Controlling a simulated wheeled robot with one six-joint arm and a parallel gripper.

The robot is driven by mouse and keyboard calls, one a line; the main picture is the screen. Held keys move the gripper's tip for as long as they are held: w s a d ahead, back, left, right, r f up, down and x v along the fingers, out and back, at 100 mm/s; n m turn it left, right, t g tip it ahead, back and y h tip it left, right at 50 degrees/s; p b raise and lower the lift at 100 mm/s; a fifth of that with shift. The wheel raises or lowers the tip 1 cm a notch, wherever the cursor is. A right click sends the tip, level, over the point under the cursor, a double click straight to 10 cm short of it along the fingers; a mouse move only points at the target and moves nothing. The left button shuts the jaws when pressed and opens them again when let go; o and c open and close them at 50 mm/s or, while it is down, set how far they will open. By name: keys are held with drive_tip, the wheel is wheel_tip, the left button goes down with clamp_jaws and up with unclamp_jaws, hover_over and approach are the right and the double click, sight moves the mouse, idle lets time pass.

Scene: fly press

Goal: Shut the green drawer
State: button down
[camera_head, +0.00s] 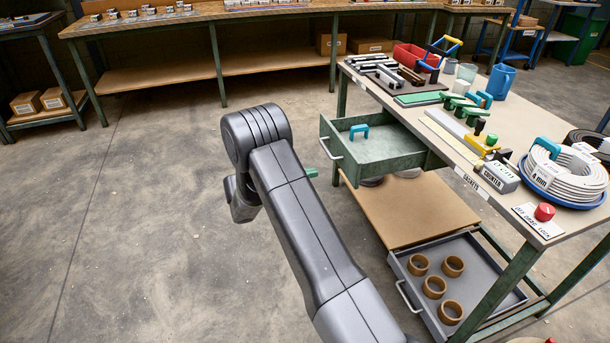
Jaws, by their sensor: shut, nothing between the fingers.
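The green drawer (385,158) is pulled out from under the right-hand table's top, toward the left. Its pale bar handle (331,149) is on its front. A small blue bracket-shaped piece (358,131) is inside the drawer. My arm crosses the middle of the view and hides most of my gripper. Only what looks like its small green tip (311,172) shows past the arm, just below and left of the drawer handle. The tip looks shut and empty. I cannot tell whether it touches the drawer front.
A grey lower drawer (405,270) with several brown rings is also pulled out, below a brown shelf (415,205). Open concrete floor (150,180) lies to the left.

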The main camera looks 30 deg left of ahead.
sight(349, 166)
drive_tip(key=x, duration=1)
drive_tip(key=shift+b, duration=0.4)
drive_tip(key=shift+d, duration=0.15)
drive_tip(key=b+x, duration=0.1)
drive_tip(key=x, duration=2.2)
drive_tip(key=shift+d+f+b, duration=0.15)
drive_tip(key=shift+b, duration=0.2)
drive_tip(key=shift+w+d, duration=0.3)
drive_tip(key=shift+w, duration=0.1)
drive_tip(key=shift+r, duration=0.2)
drive_tip(key=shift+w+r, duration=0.1)
drive_tip(key=shift+a, duration=0.1)
drive_tip(key=v, duration=1.4)
drive_tip(key=shift+f+p, duration=0.2)
drive_tip(key=shift+p, duration=0.1)
